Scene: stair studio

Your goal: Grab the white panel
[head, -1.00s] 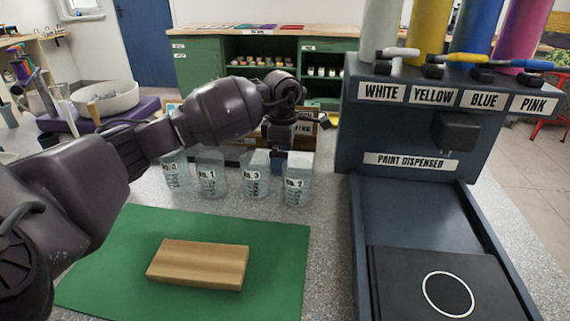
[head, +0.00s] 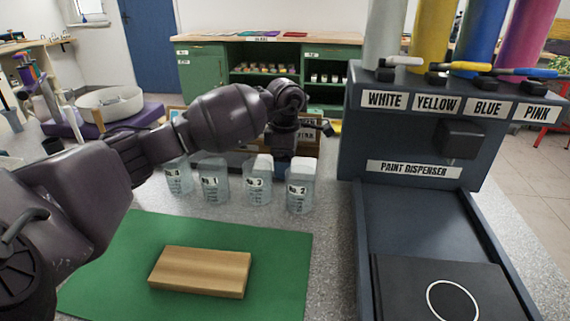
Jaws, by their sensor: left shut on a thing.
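My left arm reaches in from the left, and its left gripper (head: 284,153) points down behind the clear jars at mid-picture. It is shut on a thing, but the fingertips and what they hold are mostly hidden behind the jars. A wooden box or rack (head: 308,138) stands just behind and beside the gripper. I cannot make out a white panel clearly. My right gripper is not in view.
Clear jars with numbered labels (head: 300,192) stand in a row before the gripper. A wooden block (head: 200,271) lies on a green mat (head: 120,262). The paint dispenser (head: 412,130) stands at right. A white bowl (head: 108,102) rests at left.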

